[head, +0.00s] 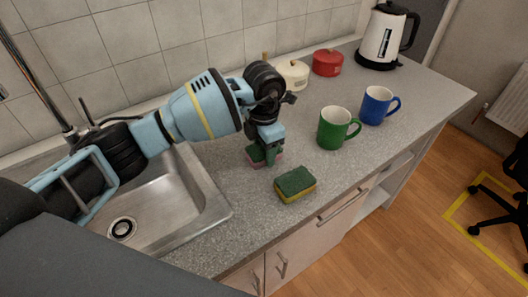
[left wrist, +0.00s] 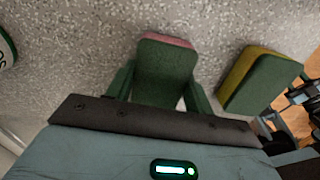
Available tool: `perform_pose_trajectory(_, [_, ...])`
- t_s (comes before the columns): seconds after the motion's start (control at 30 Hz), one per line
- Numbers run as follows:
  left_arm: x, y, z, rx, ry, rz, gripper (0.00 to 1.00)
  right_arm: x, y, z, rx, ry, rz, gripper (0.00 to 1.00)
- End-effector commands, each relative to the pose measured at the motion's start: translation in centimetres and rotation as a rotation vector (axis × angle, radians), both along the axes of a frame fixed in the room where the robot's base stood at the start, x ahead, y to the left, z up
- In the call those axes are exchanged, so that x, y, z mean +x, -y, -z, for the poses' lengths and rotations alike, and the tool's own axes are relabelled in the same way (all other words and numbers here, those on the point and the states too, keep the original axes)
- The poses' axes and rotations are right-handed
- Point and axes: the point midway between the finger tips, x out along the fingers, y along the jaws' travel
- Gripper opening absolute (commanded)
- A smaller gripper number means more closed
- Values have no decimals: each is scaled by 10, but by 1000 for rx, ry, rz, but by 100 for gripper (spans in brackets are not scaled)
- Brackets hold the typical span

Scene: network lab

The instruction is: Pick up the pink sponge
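The pink sponge (head: 262,157) has a dark green top and a pink lower layer, and lies flat on or just over the grey counter near the sink. In the left wrist view the sponge (left wrist: 165,72) sits between the fingers of my left gripper (left wrist: 160,92). Both fingers press close against its sides with no gap that I can see. In the head view my left gripper (head: 266,150) points down over it and hides part of it. Light blue and black parts, apparently my right arm, show at the right edge of the left wrist view; its fingers are unclear.
A yellow sponge with a green top (head: 296,184) lies close by, near the counter's front edge. A green mug (head: 335,129), a blue mug (head: 376,106), a white pot (head: 292,74), a red pot (head: 327,63) and a kettle (head: 383,38) stand farther back. The sink (head: 185,210) is at left.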

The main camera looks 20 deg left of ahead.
Motion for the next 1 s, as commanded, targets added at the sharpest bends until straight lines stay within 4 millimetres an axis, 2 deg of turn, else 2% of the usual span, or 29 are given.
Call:
perform_pose_trajectory(0.03, [0,0,0,0,0,0,39,0,0,0,1,0,1,36])
perform_pose_trajectory(0.1, [0,0,0,0,0,0,31,0,-1,0,3,-1,3,36])
perform_pose_trajectory(0.33, [0,0,-1,-1,1,0,31,0,-3,0,7,-2,10,36])
perform_pose_trajectory(0.43, [0,0,-8,-1,2,0,31,0,-3,0,7,-2,10,36])
perform_pose_trajectory(0.8, [1,0,-73,0,3,1,31,-2,-2,2,5,-6,6,36])
perform_pose_trajectory(1.0, [0,0,-95,0,-1,0,31,-3,0,3,1,-8,1,36])
